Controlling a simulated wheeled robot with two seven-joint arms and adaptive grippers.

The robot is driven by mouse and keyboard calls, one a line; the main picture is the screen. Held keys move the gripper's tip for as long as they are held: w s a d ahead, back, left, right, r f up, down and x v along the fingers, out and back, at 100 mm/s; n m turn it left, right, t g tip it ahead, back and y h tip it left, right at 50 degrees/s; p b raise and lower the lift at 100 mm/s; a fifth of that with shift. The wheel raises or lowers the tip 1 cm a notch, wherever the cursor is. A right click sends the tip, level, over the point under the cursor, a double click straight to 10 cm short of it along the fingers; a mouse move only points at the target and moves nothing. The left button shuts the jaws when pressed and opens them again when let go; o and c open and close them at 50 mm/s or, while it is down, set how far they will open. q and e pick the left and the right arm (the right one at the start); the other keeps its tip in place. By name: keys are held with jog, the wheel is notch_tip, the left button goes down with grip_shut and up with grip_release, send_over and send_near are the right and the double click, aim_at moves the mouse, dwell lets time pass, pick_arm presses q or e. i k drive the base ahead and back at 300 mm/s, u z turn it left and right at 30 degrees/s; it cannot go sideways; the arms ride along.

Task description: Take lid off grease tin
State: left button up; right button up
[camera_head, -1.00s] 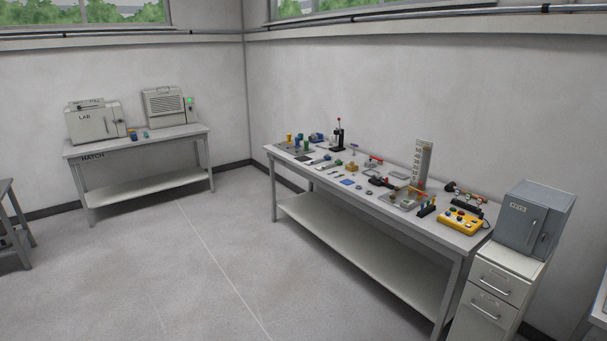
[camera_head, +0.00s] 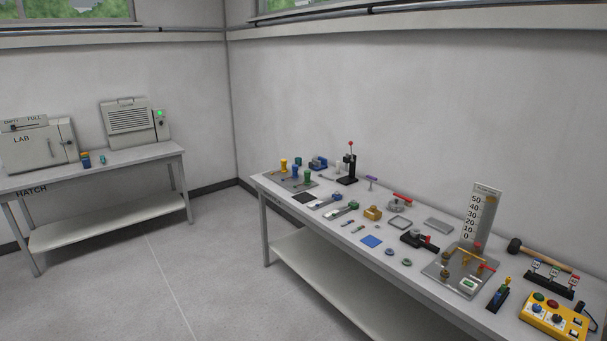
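I cannot pick out the grease tin or its lid for certain at this distance. Two small round grey-blue pieces, a left one (camera_head: 389,252) and a right one (camera_head: 406,262), lie near the front edge of the long bench. A small blue container with an orange-brown top (camera_head: 85,160) stands on the hatch table at the left, with a small teal item (camera_head: 102,160) beside it. Neither of my grippers is in view.
The long workbench (camera_head: 335,285) holds many small tools, a scale board (camera_head: 482,215), a mallet (camera_head: 540,254) and a yellow button box (camera_head: 555,318). The hatch table (camera_head: 150,156) carries two grey machines. Open floor (camera_head: 190,270) lies between the tables.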

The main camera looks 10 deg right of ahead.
aim_at(396, 203)
jog(key=z, duration=0.6)
jog(key=i, duration=2.25)
jog(key=z, duration=0.8)
